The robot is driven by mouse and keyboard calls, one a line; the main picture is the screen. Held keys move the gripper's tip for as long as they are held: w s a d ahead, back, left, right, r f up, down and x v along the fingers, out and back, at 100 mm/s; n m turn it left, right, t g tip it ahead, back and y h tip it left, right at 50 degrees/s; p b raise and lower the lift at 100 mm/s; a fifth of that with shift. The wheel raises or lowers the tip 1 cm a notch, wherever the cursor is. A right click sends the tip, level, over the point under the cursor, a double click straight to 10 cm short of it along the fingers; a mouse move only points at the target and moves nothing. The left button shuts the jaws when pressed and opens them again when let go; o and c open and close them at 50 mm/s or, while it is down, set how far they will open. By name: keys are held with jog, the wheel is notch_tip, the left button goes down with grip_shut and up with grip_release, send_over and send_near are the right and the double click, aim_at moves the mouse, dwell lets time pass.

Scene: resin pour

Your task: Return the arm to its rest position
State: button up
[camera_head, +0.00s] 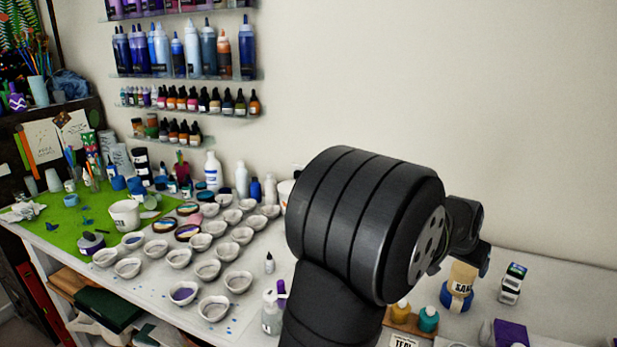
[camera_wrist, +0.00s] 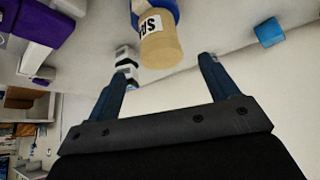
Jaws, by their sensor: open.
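My arm fills the middle of the head view, raised over the table. My gripper (camera_wrist: 163,68) is open in the wrist view, its two blue-grey fingers spread apart with nothing between their tips that they touch. In the head view only part of its dark end shows, to the right of my wrist. A tan cylinder with a label (camera_wrist: 160,40) stands beyond the fingers, apart from them. It also shows in the head view (camera_head: 463,274), in a blue base (camera_head: 456,298) on the right of the table.
A black-and-white container (camera_head: 511,283) stands right of the tan cylinder. Yellow and teal bottles (camera_head: 428,319) and a purple item (camera_head: 510,333) are at the front right. Several white cups (camera_head: 208,269) cover the left table. Bottle shelves (camera_head: 185,75) hang on the wall.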

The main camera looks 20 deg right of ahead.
aim_at(465, 268)
jog(key=x, duration=1)
jog(key=shift+r, duration=1.35)
